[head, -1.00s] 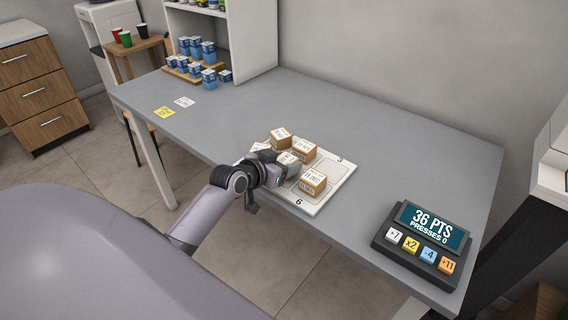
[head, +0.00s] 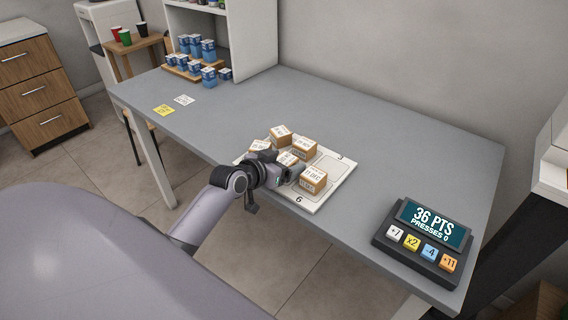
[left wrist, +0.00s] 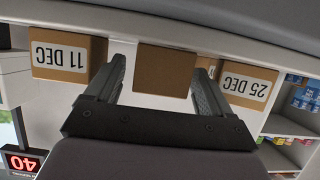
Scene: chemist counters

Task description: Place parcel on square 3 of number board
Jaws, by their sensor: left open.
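The white number board (head: 334,184) lies near the counter's front edge, with the numbers 3 and 6 readable. The area beside the 3 (head: 328,161) looks bare. Several brown parcels with white labels stand on the board: one labelled 11 DEC (head: 313,179) by the 6, others behind (head: 303,149) and at the back left (head: 280,134). My left gripper (head: 294,173) is open, low over the front of the board, left of the 11 DEC parcel. In the left wrist view a plain parcel face (left wrist: 165,70) shows between the fingers; contact is unclear. 11 DEC (left wrist: 66,58) and 25 DEC (left wrist: 246,84) parcels appear upside down either side.
A button console (head: 424,243) reading 36 PTS stands at the counter's front right. Blue boxes (head: 208,78) stand at the far left by a white shelf (head: 255,40), near yellow (head: 164,111) and white notes (head: 184,101). The counter behind the board is clear.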

